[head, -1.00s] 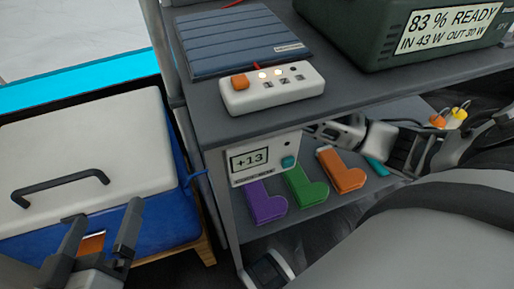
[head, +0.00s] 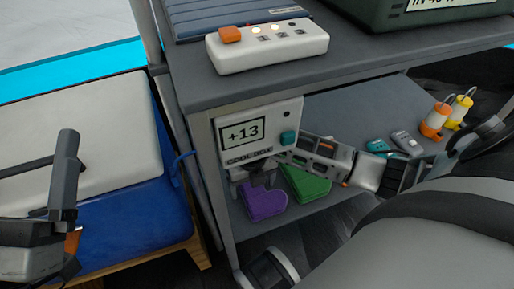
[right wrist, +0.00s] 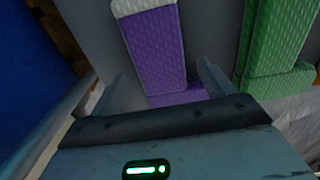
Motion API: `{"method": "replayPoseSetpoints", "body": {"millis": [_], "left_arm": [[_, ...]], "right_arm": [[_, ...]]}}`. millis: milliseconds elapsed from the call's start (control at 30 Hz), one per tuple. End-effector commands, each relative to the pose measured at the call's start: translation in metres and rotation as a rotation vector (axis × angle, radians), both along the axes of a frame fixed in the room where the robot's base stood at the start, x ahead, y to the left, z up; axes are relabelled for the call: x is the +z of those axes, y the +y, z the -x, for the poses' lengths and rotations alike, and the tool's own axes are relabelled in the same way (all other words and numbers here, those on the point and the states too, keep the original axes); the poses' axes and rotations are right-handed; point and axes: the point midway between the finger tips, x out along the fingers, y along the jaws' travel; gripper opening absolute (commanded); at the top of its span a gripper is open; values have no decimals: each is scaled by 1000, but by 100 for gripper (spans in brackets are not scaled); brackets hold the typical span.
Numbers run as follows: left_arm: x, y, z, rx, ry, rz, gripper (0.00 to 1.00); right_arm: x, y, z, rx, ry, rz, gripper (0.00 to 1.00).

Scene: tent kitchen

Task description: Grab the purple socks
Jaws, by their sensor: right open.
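The purple socks (head: 262,204) lie on the lower shelf, under the display box in the head view. In the right wrist view the purple socks (right wrist: 155,50), with a white end, lie ahead of and between my right gripper's fingers. My right gripper (head: 258,175) is open and reaches in from the right, its tip partly hidden by the display box. In the right wrist view my right gripper (right wrist: 162,80) has its fingers on either side, apart from each other; I cannot tell if they touch. My left gripper (head: 62,190) is over the cooler at far left, away from the socks.
Green socks (head: 308,184) lie right beside the purple ones; they show in the right wrist view (right wrist: 280,40). Orange socks are mostly hidden behind my right arm. The display box (head: 258,130) hangs above. Small lanterns (head: 436,120) stand on the shelf's right.

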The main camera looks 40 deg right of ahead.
Motion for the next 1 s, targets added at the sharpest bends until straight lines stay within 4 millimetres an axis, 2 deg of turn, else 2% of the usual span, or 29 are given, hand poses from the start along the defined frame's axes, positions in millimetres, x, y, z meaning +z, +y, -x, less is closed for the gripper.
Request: {"method": "replayPoseSetpoints", "body": {"millis": [33,100,333,500,767,933,1000], "left_arm": [[2,0,2,2,-47,-13,100],[7,-1,3,5,-84,-19,100],[10,-1,4,6,-94,-21,100],[10,-1,4,7,-92,-21,100],[10,-1,4,7,-92,-21,100],[13,-1,2,-2,-65,-12,100],[0,1,-1,0,34,9,100]], "right_arm": [[-8,0,0,-1,1,0,81],[-10,0,0,-2,1,0,81],[-9,-1,0,-1,0,0,81],[-9,-1,0,-1,0,1,34],[-9,-1,0,-1,0,1,32],[0,0,-1,0,-2,0,32],[9,0,-1,1,-3,1,32]]}}
